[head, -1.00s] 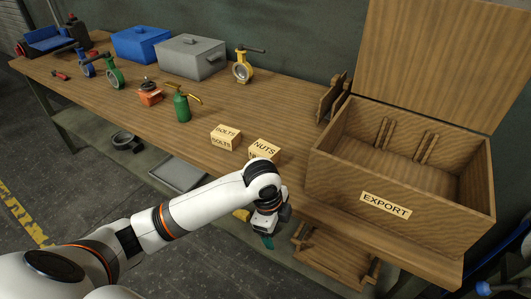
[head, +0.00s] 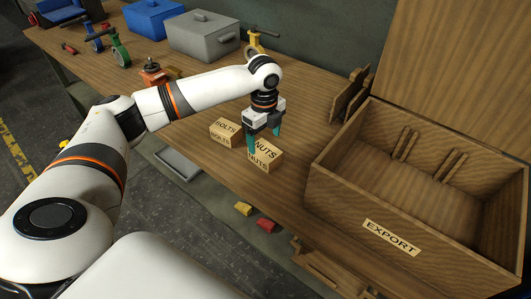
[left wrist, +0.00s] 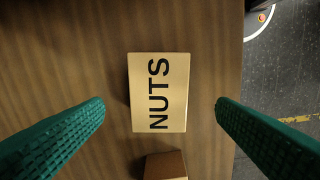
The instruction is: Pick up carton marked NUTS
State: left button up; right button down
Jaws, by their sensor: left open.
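The carton marked NUTS (head: 266,161) is a small tan box standing on the wooden bench. My left gripper (head: 265,143) is above it, pointing down, with its green fingers apart and partly covering the carton in the head view. In the left wrist view the carton's labelled top (left wrist: 159,93) lies between the two open fingers (left wrist: 160,112), touching neither. The carton marked BOLTS (head: 224,131) stands just to its left in the head view. In the left wrist view a brown box face (left wrist: 166,165) shows at the bottom edge. My right gripper is not in view.
An open wooden crate marked EXPORT (head: 340,203) stands to the right on the bench. A grey lidded box (head: 203,38), a blue box (head: 152,18) and a yellow valve (head: 258,40) are at the back. The bench's front edge runs close by the NUTS carton.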

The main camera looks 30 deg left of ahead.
aim_at(265, 150)
pick_arm(q)
jog(key=shift+w+f, duration=0.1)
jog(key=shift+f, duration=0.5)
jog(key=shift+w+f, duration=0.15)
jog(key=shift+f, duration=0.15)
jog(key=shift+s+d+f+p, duration=0.1)
jog(key=shift+s+f+p, duration=0.1)
jog(key=shift+f+p, duration=0.45)
notch_tip(265, 150, down, 3)
jog(key=shift+s+r, duration=0.1)
jog(key=shift+f, duration=0.45)
jog(key=c, duration=1.3)
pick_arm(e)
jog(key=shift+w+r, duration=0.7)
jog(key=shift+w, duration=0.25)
